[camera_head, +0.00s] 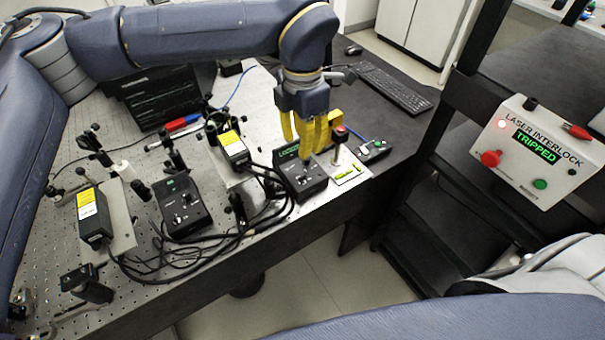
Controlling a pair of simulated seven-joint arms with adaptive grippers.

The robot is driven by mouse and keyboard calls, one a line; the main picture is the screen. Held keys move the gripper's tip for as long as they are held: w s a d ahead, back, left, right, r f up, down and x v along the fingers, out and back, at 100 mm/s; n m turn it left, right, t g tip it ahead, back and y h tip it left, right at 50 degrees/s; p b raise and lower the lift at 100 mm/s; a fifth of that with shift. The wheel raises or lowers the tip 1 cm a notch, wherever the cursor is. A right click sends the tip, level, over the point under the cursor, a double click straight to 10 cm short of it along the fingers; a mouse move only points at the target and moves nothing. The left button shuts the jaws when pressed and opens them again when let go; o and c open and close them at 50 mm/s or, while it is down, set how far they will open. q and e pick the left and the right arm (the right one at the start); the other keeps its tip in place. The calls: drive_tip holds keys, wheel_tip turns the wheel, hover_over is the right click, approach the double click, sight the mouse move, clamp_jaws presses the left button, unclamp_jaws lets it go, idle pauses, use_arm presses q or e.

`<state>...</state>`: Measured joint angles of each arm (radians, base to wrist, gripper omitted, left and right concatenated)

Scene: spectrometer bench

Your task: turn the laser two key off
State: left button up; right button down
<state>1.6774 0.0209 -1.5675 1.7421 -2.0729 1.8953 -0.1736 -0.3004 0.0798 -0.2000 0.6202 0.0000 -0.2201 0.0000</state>
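Two black laser controllers with small knobs or keys on top stand on the bench, one left of centre (183,208) and one further right (309,188). Their labels are too small to read, so I cannot tell which is laser two by name. My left gripper (308,157), with yellow fingers, points down over the right controller, its fingertips at or just above the top panel. The fingers hide part of the panel and its key. I cannot tell whether they touch or close on the key. My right gripper is out of view.
A plate with a red-topped post (348,167) stands right beside the right controller. Yellow-labelled laser heads (94,215) (234,148) and loose black cables (200,247) surround the controllers. A laser interlock box (535,150) at right reads TRIPPED. A keyboard (392,88) lies behind.

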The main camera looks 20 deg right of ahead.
sight(302, 176)
use_arm(q)
wheel_tip(302, 176, down, 12)
drive_tip(key=shift+r, duration=0.1)
idle(0.4)
drive_tip(key=shift+o, duration=0.2)
clamp_jaws()
